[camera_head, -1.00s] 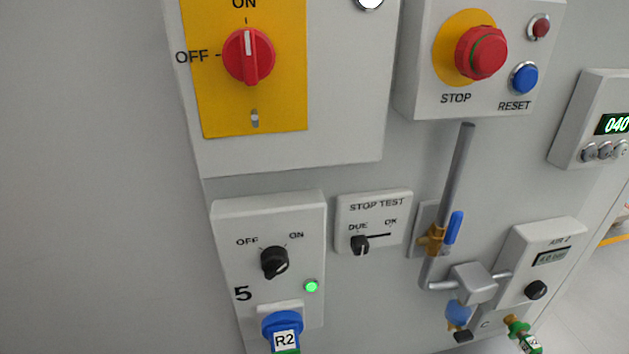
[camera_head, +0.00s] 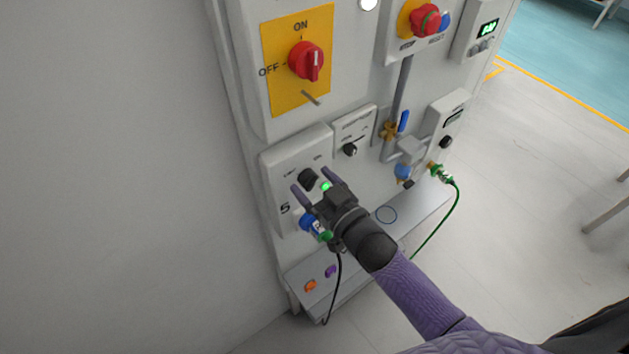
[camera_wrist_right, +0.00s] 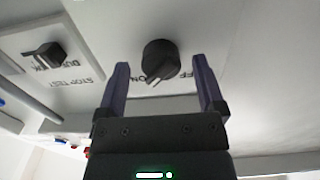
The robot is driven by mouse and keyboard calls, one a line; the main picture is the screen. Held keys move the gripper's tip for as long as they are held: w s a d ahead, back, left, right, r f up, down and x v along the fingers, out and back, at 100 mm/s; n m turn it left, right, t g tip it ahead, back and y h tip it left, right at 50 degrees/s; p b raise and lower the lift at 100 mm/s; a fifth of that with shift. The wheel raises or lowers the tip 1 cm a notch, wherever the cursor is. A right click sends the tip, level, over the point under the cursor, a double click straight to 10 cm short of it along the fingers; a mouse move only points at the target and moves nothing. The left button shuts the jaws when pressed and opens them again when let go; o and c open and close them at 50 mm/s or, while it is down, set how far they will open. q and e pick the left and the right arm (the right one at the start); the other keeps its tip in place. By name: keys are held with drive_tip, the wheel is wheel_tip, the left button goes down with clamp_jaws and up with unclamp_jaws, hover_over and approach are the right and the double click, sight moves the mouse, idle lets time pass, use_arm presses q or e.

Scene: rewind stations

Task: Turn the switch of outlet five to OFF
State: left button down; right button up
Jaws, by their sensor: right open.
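My right gripper (camera_head: 313,182) is open at the switch. In the right wrist view its two fingers (camera_wrist_right: 162,75) stand on either side of the knob, with visible gaps to both. My left gripper is not in view.
A blue plug (camera_head: 307,221) sits just below the switch. The STOP TEST switch (camera_head: 350,150) is to the right. Above is a red main switch (camera_head: 307,61) on a yellow plate. A ledge (camera_head: 345,292) with a hanging black cable lies below.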

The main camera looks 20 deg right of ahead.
drive_tip(key=shift+w+a, duration=0.1)
drive_tip(key=shift+a, duration=0.05)
clamp_jaws()
idle(0.4)
drive_tip(key=n, duration=0.8)
drive_tip(key=n+b, duration=0.1)
drive_tip(key=n, duration=0.4)
drive_tip(key=shift+f, duration=0.1)
drive_tip(key=n+b, duration=0.1)
drive_tip(key=n, duration=0.3)
drive_tip(key=shift+n, duration=0.4)
